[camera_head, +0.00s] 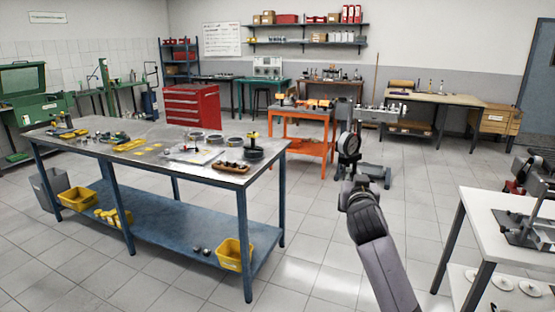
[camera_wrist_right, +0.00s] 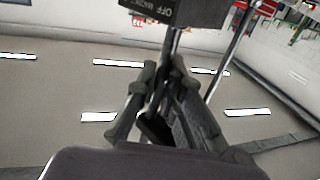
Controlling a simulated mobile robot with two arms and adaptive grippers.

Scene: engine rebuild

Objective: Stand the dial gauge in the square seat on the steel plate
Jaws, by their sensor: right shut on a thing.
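My right gripper (camera_head: 352,184) is in the air over the floor, between the long blue workbench and the white table. It is shut on the dial gauge (camera_head: 348,144), whose round dial shows above the fingers. In the right wrist view the fingers (camera_wrist_right: 163,78) close around the thin rod of the gauge (camera_wrist_right: 172,42). A dark block with OFF lettering (camera_wrist_right: 172,10) is at the top edge. A flat grey plate (camera_head: 192,155) lies on the workbench, and another metal plate (camera_head: 520,228) is on the white table. I cannot make out the square seat. My left gripper is out of view.
The blue workbench (camera_head: 215,175) carries rings, a brown tray (camera_head: 232,167) and small parts. The white table (camera_head: 480,213) stands at the right. An orange cart (camera_head: 300,118) and a dark stand (camera_head: 374,172) are behind. The floor between is clear.

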